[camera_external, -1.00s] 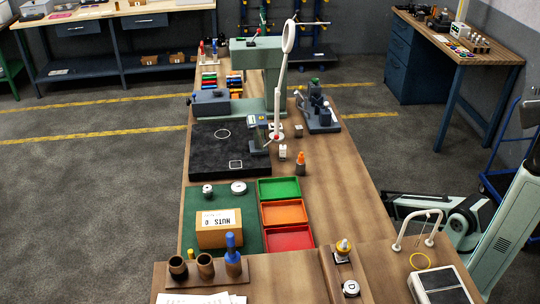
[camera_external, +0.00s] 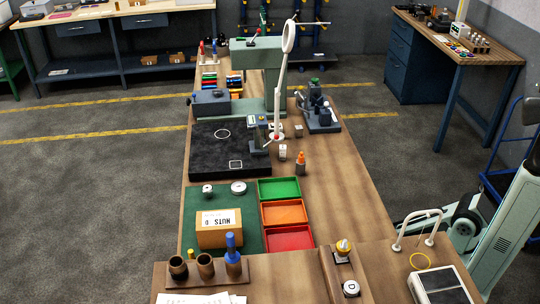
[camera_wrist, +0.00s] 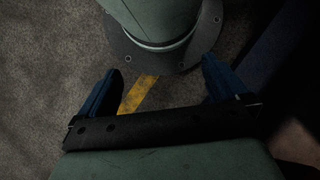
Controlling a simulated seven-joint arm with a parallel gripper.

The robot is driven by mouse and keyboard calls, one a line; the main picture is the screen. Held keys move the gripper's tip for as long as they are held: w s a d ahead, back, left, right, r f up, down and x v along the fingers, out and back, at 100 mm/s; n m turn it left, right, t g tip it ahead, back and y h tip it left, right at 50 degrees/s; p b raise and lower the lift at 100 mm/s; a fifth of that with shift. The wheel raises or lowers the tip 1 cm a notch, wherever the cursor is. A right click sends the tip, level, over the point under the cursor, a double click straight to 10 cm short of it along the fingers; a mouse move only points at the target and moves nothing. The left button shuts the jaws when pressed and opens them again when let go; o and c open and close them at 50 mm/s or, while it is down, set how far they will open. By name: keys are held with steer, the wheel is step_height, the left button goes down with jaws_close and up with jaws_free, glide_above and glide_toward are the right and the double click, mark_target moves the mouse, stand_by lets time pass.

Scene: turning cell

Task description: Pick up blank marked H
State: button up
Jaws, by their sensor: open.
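Two round metal pieces stand on the green mat (camera_external: 191,225), a smaller one (camera_external: 207,190) and a wider, pale one (camera_external: 238,188). Their markings are too small to read. A round piece marked D (camera_external: 351,288) sits on the wooden stand at the front. I cannot make out an H on any piece. My gripper (camera_wrist: 160,68) shows in the wrist view with its blue fingers wide apart and nothing between them. It points at the floor and my base, away from the bench top. My gripper cannot be made out in the external view.
A NUTS box (camera_external: 219,238) stands on the mat beside green (camera_external: 279,189), orange (camera_external: 283,214) and red (camera_external: 290,238) trays. A wooden holder (camera_external: 207,272) with cups and a blue-topped tool is in front. A lamp (camera_external: 289,36) rises behind. Bare bench lies right of the trays.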

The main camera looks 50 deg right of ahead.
steer(key=shift+c, duration=0.7)
